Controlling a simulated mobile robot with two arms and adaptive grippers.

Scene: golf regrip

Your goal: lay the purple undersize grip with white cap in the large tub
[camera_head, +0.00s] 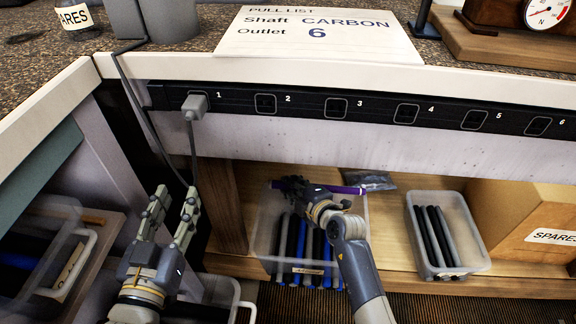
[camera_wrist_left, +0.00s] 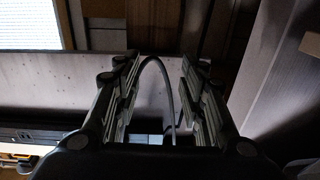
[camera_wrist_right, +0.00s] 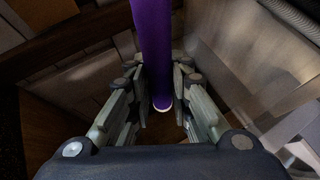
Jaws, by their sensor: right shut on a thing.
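The purple grip (camera_head: 347,189) is held crosswise in my right gripper (camera_head: 292,187). The right wrist view shows the grip (camera_wrist_right: 153,45) between the fingers, with its white-capped end (camera_wrist_right: 162,107) toward the palm. The gripper and grip are above the back part of a clear tub (camera_head: 263,225), which holds several blue and dark grips (camera_head: 301,238) and has a label on its front. This tub looks wider than the clear tub (camera_head: 482,262) to the right. My left gripper (camera_head: 172,212) is open and empty, left of the tubs; its spread fingers (camera_wrist_left: 158,95) show in the left wrist view.
A power strip (camera_head: 370,109) runs along the bench edge above the shelf. A grey plug (camera_head: 195,104) sits in outlet 1, its cable hanging near my left gripper. A SPARES box (camera_head: 535,225) stands right. A dark bag (camera_head: 370,180) lies behind the tub.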

